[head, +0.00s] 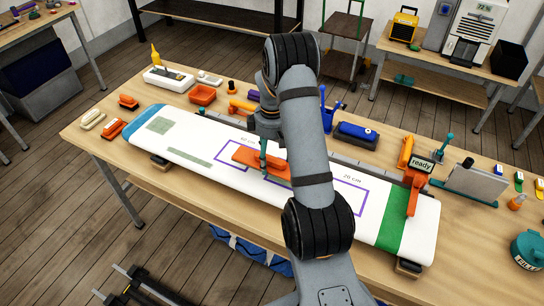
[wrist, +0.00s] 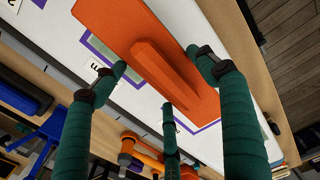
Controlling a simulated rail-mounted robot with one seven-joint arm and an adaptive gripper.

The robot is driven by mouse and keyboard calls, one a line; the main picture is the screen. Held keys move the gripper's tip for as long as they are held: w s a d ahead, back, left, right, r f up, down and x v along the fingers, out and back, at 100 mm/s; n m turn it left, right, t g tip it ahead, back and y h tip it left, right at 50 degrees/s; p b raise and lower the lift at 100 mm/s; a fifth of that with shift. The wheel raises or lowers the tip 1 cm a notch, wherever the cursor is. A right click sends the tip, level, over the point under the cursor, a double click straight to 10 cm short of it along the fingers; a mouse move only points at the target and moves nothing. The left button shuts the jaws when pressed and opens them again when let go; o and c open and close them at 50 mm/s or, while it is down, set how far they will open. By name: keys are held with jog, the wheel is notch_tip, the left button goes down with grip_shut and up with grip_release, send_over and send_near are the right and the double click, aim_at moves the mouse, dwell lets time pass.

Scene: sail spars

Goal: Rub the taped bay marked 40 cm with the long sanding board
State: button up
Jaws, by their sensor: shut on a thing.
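A long white panel (head: 200,145) with a blue left end and a green stripe lies along the workbench. Purple tape outlines bays on it. The bay marked 40 cm (head: 247,140) is left of my arm and mostly under the orange sanding board (head: 248,158); the bay marked 20 cm (head: 352,181) is to the right. My gripper (head: 264,168) is shut on the sanding board, which also shows in the wrist view (wrist: 120,25) with its raised grip between my green fingers (wrist: 165,85). Whether the board touches the panel is unclear. My arm hides part of the panel.
An orange clamp (head: 413,190) stands at the panel's right end beside a small "ready" display (head: 421,164). A teal tub (head: 528,250) stands at right.

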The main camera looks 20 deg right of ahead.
jog(key=shift+f+b, duration=0.7)
jog(key=shift+f, duration=0.5)
jog(key=shift+f+b, duration=0.95)
jog(key=shift+b, duration=0.05)
dwell(0.3)
jog(key=shift+s, duration=0.1)
dwell(0.3)
jog(key=shift+s+d+b, duration=0.3)
jog(key=shift+s+d, duration=0.55)
jog(key=shift+s, duration=0.15)
jog(key=shift+s+d, duration=0.1)
jog(key=shift+s+d+b, duration=0.3)
jog(key=shift+s+d, duration=0.4)
jog(key=shift+s, duration=0.25)
jog(key=shift+d, duration=0.1)
jog(key=shift+s+d, duration=0.8)
jog(key=shift+s, duration=0.2)
jog(key=shift+s+d+b, duration=0.1)
jog(key=shift+b, duration=0.2)
